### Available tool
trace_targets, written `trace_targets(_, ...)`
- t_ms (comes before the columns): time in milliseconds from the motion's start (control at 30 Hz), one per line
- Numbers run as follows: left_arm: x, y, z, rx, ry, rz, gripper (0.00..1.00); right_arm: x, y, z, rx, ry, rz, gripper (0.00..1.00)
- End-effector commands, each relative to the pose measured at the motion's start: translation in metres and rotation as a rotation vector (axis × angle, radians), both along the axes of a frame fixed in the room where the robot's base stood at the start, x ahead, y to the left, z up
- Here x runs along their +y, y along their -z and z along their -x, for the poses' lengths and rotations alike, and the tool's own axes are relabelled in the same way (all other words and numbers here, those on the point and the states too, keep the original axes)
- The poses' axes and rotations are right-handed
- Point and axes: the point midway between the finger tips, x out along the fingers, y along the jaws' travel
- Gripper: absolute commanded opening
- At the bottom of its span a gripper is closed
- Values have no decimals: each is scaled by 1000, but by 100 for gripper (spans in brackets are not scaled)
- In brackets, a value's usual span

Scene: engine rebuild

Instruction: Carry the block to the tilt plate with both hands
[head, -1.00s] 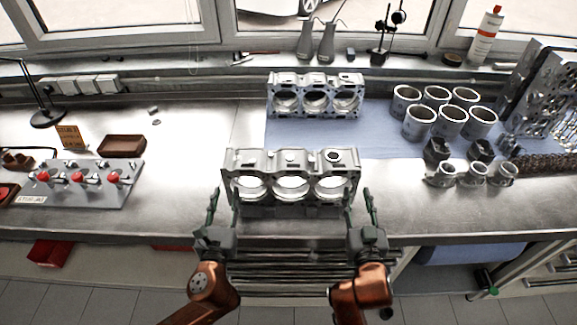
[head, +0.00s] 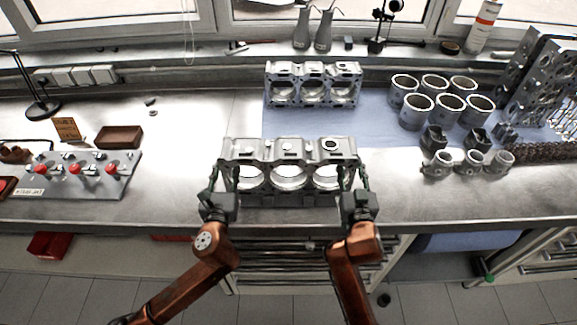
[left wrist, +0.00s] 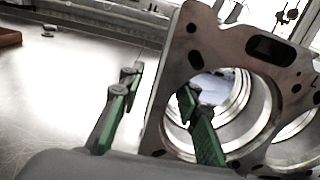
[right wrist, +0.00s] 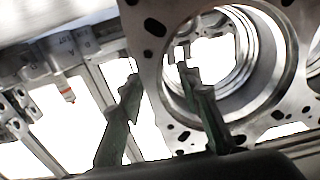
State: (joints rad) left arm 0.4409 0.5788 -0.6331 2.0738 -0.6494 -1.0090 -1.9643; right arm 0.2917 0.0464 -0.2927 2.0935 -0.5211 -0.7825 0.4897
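A grey engine block (head: 290,200) with three round bores stands near the front edge of the bench, between my grippers. My left gripper (head: 224,178) is at its left end and my right gripper (head: 361,178) at its right end. In the left wrist view, the left fingers (left wrist: 160,105) are apart, one outside the block's end and one in front of the bore, with a gap beside the outer finger. In the right wrist view, the right fingers (right wrist: 165,95) straddle the other end, also apart. A grey plate with red knobs (head: 115,187) lies left; I cannot tell whether it is the tilt plate.
A second block-like casting (head: 312,103) stands behind on a blue mat (head: 375,142). Several cylinder liners (head: 417,112) and pistons (head: 437,165) stand right. A brown tray (head: 119,138) sits left. The bench between the plate and block is clear.

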Motion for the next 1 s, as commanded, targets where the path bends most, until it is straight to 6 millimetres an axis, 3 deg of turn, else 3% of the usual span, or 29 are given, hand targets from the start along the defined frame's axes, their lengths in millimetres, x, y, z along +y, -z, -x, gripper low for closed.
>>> trace_targets(367, 0, 0, -5, 0, 1, 1, 30, 0, 0, -5, 0, 0, 0, 32)
trace_targets(800, 0, 0, -5, 0, 0, 1, 0, 0, 0, -5, 0, 0, 0, 2)
trace_targets(1000, 0, 0, -5, 0, -1, 1, 0, 0, 0, -5, 0, 1, 0, 0)
